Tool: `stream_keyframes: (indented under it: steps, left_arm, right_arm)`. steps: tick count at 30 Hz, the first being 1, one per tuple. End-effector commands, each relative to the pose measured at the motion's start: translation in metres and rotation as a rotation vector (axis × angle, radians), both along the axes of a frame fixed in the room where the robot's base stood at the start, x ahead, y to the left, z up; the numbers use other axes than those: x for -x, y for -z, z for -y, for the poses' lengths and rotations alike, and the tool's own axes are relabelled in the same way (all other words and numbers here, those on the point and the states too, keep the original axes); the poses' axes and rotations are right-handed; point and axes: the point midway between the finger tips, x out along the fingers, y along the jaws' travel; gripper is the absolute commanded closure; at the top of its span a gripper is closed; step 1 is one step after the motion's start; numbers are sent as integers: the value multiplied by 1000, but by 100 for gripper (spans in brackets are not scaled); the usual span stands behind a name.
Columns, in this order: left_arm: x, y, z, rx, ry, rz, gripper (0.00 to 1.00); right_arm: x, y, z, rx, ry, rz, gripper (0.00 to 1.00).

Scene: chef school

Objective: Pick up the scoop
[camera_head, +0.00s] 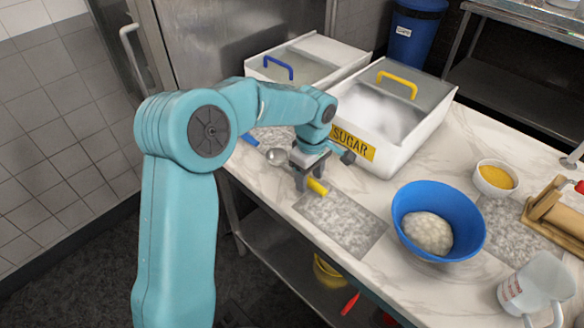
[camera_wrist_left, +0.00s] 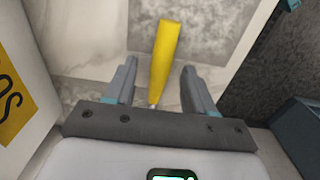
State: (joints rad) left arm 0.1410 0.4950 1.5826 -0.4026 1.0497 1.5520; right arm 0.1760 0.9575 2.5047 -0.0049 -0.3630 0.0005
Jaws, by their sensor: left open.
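A scoop with a yellow handle (camera_head: 317,187) lies on the counter in front of the sugar bin. A round metal bowl (camera_head: 277,156), apparently its other end, shows on the far side of my gripper. My left gripper (camera_head: 308,178) is open and points down over the scoop, hiding its middle. In the left wrist view the yellow handle (camera_wrist_left: 165,55) extends forward from between the two open fingers (camera_wrist_left: 160,75), with a visible gap on each side. Contact cannot be made out. My right gripper is not in view.
The white sugar bin (camera_head: 391,155) stands close behind the gripper, beside another bin with a blue handle (camera_head: 278,67). A blue bowl of dough (camera_head: 405,195), a small bowl of yellow contents (camera_head: 480,184) and a measuring jug (camera_head: 535,285) stand to the right. The counter's front edge is near.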

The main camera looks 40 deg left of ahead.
Motion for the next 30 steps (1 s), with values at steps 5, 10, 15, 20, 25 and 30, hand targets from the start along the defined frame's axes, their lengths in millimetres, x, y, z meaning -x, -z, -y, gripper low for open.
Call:
stream_keyframes:
  steps: [5,10,15,20,25,30]
  left_arm:
    - [0,3,0,0,0,1,46]
    - [0,2,0,0,0,1,78]
    - [0,2,0,0,0,1,100]
    - [0,2,0,0,0,1,100]
    - [-1,-6,0,-1,0,3,100]
    - [-1,-32,1,1,1,7,100]
  right_arm:
    - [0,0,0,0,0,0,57]
    - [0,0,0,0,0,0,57]
    - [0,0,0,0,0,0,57]
    - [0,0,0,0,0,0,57]
    - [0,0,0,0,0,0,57]
    - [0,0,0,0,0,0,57]
